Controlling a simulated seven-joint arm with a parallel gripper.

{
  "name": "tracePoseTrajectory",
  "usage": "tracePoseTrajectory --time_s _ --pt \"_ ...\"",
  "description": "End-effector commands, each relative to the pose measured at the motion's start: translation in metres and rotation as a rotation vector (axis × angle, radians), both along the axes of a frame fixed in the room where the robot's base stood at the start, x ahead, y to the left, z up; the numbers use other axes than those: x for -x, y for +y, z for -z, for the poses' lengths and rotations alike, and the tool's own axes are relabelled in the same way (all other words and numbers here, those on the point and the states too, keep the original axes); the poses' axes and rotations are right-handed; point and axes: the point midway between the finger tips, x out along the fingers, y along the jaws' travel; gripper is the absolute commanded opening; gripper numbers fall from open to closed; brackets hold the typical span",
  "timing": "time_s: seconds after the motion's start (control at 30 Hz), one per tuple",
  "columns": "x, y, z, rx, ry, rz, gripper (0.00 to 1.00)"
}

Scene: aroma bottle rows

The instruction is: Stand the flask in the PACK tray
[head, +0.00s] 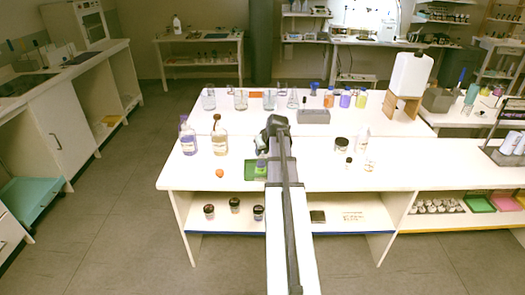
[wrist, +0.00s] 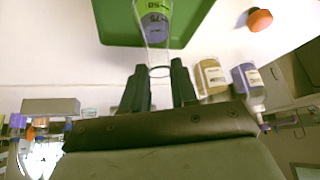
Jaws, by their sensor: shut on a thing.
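My gripper (wrist: 160,72) is shut on the neck. A green tray (head: 249,171) lies on the front part of the white bench, and it fills the upper middle of the wrist view (wrist: 198,14). The flask is over or in this tray; I cannot tell whether its base touches. No PACK lettering is readable. My arm hides the tray's right part in the head view.
A yellowish bottle (head: 220,142) and a purple bottle (head: 188,138) stand left of the tray. An orange round object (head: 219,173) lies near the front edge. A dark-lidded jar (head: 341,144) and small bottles stand right. Beakers (head: 240,100) stand behind.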

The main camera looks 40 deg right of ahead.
Motion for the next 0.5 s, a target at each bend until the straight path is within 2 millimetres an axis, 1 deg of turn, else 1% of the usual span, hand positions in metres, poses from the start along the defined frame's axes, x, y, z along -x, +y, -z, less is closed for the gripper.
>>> tracePoseTrajectory --time_s 0.07,0.1,0.33,0.5 --pt "0.0000 0.0001 0.0021 0.000 0.000 0.000 0.00" --pt "-0.0001 -0.0001 0.0017 0.000 0.000 0.000 0.32" --pt "0.0000 0.0001 0.0015 0.000 0.000 0.000 0.54" --pt "0.0000 0.0000 0.0015 0.000 0.000 0.000 0.54"
